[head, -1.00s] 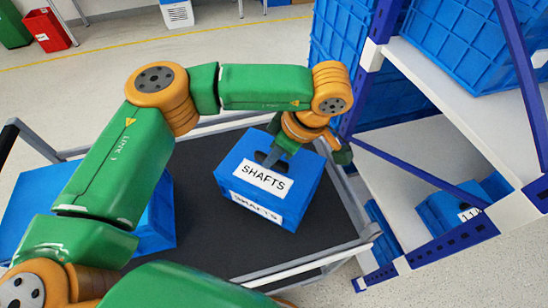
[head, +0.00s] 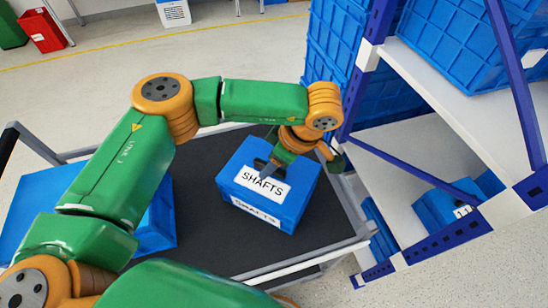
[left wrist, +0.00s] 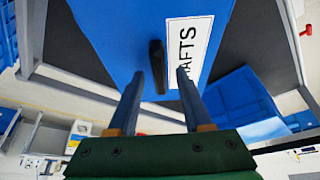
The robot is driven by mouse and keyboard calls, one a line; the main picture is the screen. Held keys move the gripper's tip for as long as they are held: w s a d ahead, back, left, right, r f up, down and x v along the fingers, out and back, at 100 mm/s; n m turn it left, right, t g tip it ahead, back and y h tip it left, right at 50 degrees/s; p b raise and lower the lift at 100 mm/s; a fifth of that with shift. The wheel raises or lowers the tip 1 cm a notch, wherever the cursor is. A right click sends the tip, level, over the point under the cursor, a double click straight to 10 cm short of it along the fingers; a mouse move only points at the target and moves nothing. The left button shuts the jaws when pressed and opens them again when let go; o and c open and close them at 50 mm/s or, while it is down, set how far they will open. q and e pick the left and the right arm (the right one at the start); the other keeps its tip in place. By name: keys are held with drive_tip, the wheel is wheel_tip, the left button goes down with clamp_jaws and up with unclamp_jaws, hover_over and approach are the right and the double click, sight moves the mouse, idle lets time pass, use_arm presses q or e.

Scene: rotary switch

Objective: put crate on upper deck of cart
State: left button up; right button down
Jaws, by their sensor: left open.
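The blue crate (head: 295,190) with white SHAFTS labels is over the dark deck of the cart (head: 215,240), right of its middle. Whether its whole underside touches the deck cannot be seen. My right gripper is not in view.
Another blue crate (head: 158,225) sits at the cart's left, partly behind my arm. A blue and white rack (head: 420,215) with more blue crates stands close on the right. Grey rails (head: 300,262) edge the cart. Bare deck lies between the two crates.

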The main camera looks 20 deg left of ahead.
use_arm(q)
drive_tip(key=shift+d+r+b, duration=0.2)
drive_tip(key=shift+r+b, duration=0.1)
drive_tip(key=shift+r, duration=0.1)
drive_tip(key=b+v, duration=0.1)
drive_tip(key=v, duration=0.5)
drive_tip(key=shift+r+b, duration=0.2)
drive_tip(key=shift+b, duration=0.2)
drive_tip(key=p+v, duration=0.1)
drive_tip(key=v, duration=0.4)
drive_tip(key=shift+s, duration=0.1)
